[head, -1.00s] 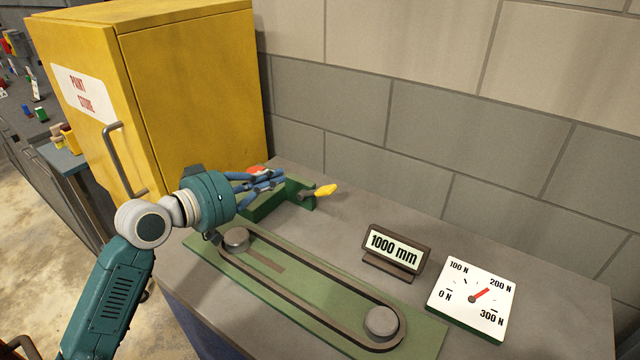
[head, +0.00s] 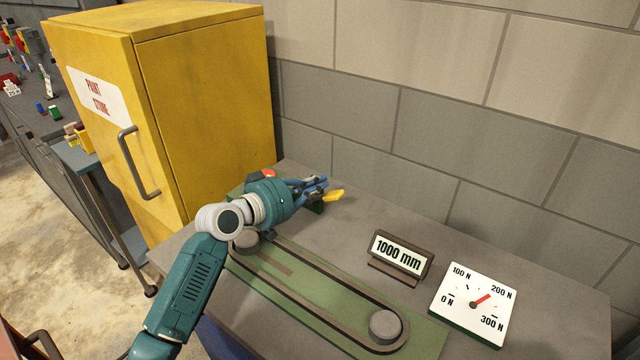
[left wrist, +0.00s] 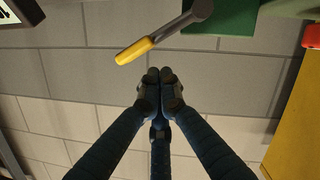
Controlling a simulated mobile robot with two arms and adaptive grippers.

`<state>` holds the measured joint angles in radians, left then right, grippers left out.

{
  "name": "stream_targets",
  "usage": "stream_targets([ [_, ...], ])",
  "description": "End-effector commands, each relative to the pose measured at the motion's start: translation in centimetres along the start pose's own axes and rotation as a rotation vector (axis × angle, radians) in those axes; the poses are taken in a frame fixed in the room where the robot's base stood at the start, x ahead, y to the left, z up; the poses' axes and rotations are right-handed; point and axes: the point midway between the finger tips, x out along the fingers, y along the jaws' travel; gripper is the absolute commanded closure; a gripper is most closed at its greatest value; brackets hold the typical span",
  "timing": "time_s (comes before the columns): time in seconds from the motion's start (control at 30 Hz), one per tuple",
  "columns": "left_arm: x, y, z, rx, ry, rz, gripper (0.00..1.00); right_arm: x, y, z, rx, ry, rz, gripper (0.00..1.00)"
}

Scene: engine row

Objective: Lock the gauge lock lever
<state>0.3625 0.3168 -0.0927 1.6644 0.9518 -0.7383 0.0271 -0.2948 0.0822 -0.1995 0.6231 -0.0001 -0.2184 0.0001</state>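The lever with a yellow grip (head: 334,196) is on the bench by the wall, its grip pointing right. In the left wrist view its yellow grip (left wrist: 134,50) and grey arm (left wrist: 178,26) show, running up to a pivot at a green block (left wrist: 222,16). My left gripper (head: 322,184) is just left of the grip in the head view and hides most of the block. In the left wrist view the fingertips (left wrist: 160,76) are together with nothing between them, below the lever and apart from it in the picture. My right gripper is not in view.
A green belt rig (head: 318,318) with two round pulleys lies in front. A "1000 mm" sign (head: 400,256) and a dial gauge (head: 474,303), its red needle near 200 N, stand to the right. A yellow cabinet (head: 205,100) is at left, and a wall runs behind.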

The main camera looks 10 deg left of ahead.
Motion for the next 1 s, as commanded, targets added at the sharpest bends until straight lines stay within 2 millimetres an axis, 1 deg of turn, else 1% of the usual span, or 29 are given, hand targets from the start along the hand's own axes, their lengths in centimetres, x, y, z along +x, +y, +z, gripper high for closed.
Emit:
stream_targets([
  [0.03,0.1,0.1,0.3,-0.001,0.002,0.001,1.0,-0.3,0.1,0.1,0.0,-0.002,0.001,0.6],
  [0.2,0.3,0.1,1.2,0.0,0.003,0.001,1.0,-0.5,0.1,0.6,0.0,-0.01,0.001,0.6],
  [0.33,0.3,0.0,1.4,0.001,0.003,0.001,1.0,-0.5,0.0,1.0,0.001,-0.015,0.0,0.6],
  [0.63,0.3,0.1,1.4,0.007,0.003,-0.001,1.0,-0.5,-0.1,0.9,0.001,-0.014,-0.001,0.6],
  [1.0,0.4,0.3,1.9,0.069,0.003,-0.016,1.0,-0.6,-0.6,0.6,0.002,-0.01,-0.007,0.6],
])
